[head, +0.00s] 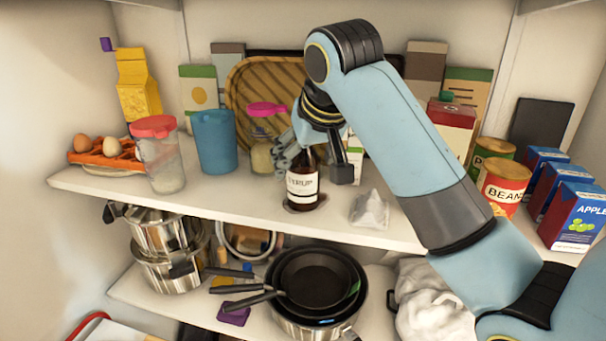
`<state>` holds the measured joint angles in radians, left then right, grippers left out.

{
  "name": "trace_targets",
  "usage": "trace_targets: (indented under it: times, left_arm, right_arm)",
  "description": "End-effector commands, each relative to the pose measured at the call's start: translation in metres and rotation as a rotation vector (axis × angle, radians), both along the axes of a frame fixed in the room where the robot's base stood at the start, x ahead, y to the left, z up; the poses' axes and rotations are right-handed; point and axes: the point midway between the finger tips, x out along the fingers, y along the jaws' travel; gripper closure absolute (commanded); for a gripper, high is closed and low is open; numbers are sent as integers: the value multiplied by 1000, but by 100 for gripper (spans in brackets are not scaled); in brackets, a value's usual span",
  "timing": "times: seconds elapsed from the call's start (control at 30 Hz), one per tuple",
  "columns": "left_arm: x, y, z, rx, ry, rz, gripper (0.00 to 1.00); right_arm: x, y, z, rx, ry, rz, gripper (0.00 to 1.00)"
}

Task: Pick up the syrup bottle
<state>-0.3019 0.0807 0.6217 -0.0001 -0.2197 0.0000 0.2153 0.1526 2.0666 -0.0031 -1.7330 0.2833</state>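The syrup bottle (302,187) is dark brown with a white label reading "SYRUP". It stands upright near the front edge of the upper shelf, in the head view's middle. My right gripper (314,162) comes down over the bottle's top from above. One finger is to the left, close by the bottle's neck, and the other is to the right with a visible gap to the bottle. The gripper looks open, and it hides the bottle's cap. I cannot tell whether the left finger touches the bottle. My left gripper is not in view.
A blue cup (214,143), a pink-lidded jar (262,155) and a red-lidded container (160,160) stand to the left. A whitish crumpled item (370,210) lies just right of the bottle. Bean cans (503,186) and juice boxes (574,217) are at the right. Pans (315,280) sit below.

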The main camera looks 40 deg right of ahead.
Motion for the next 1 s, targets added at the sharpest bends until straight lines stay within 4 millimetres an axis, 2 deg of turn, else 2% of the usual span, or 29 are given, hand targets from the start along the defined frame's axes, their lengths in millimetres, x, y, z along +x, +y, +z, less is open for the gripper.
trace_targets:
  times: [0.03,0.13,0.43,1.0]
  left_arm:
    - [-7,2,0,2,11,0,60]
    - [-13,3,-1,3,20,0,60]
    - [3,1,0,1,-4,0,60]
    - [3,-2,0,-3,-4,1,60]
  right_arm:
    - [0,0,0,0,0,0,36]
    - [0,0,0,0,0,0,49]
    - [0,0,0,0,0,0,88]
    - [9,-2,6,-1,-3,2,90]
